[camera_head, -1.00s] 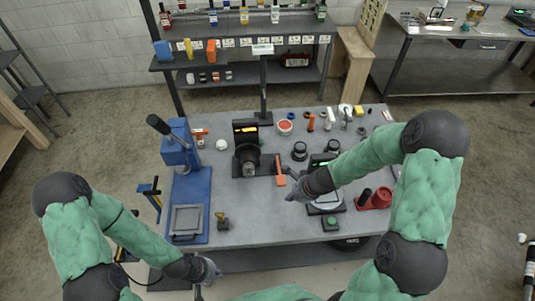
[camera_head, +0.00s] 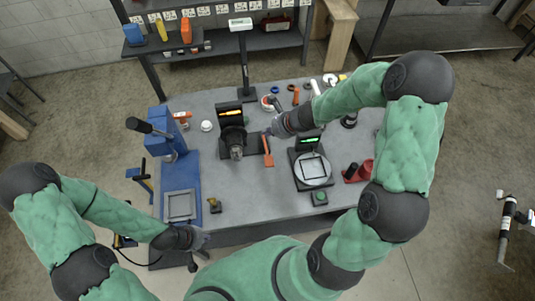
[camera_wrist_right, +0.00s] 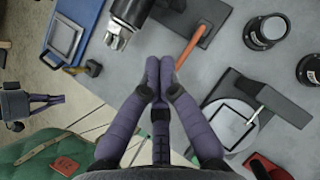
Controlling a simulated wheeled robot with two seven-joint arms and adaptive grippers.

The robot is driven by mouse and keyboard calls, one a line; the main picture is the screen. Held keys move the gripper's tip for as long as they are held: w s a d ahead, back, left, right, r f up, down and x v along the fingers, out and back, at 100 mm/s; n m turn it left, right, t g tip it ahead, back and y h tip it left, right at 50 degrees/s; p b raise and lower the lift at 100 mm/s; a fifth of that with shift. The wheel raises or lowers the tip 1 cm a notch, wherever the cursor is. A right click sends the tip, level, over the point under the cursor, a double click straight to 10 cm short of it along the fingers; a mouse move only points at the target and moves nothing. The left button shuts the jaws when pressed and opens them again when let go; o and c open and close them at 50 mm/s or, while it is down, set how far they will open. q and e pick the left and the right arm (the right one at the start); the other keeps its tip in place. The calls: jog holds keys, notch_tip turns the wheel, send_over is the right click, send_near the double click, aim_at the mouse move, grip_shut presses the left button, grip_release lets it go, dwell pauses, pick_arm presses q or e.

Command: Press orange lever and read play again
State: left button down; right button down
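The orange lever (camera_head: 267,150) sticks out from the right side of a dark fixture (camera_head: 237,140) with a metal chuck. A small display with orange digits (camera_head: 230,112) stands behind that fixture; its reading is too small to make out. In the right wrist view the lever (camera_wrist_right: 193,42) lies just right of and beyond my fingertips. My right gripper (camera_head: 268,133) is by the lever's far end; its fingers (camera_wrist_right: 160,65) are together with nothing visible between them. Whether they touch the lever is unclear. My left gripper (camera_head: 198,250) hangs at the table's front edge, its opening unclear.
A blue press (camera_head: 180,170) stands on the table's left. A round scale plate (camera_head: 313,170) with a green display (camera_head: 309,141) is right of the lever. A red cup-like part (camera_head: 364,171) lies further right. The grey table (camera_head: 245,190) is clear in front of the lever.

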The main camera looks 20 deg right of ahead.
aim_at(269, 156)
jog(key=shift+s+a+f+b, duration=0.1)
jog(key=shift+s+f+b, duration=0.2)
jog(key=shift+f+b, duration=1.2)
jog(key=shift+s+a+f+b, duration=0.1)
jog(key=shift+s+f+b, duration=0.2)
jog(key=shift+f+b, duration=1.15)
jog(key=shift+s+f+b, duration=0.3)
jog(key=shift+f+b, duration=1.05)
jog(key=shift+b, duration=0.25)
jog(key=shift+f, duration=0.1)
jog(key=shift+s+f+b, duration=0.1)
jog(key=shift+f+b, duration=0.2)
jog(key=shift+b, duration=0.15)
jog(key=shift+s+a+f+b, duration=0.1)
jog(key=shift+s+f+b, duration=0.1)
jog(key=shift+f+b, duration=0.7)
jog(key=shift+s+a+f+b, duration=0.1)
jog(key=shift+s+f+b, duration=0.1)
jog(key=shift+f+b, duration=0.65)
jog(key=shift+r, duration=0.2)
dwell(0.4)
jog(key=shift+w+d+r+p, duration=0.1)
jog(key=shift+w+r+p, duration=0.15)
jog(key=shift+r+p, duration=0.8)
jog(key=shift+w+d+r+p, duration=0.1)
jog(key=shift+w+r+p, duration=0.15)
jog(key=shift+r+p, duration=0.8)
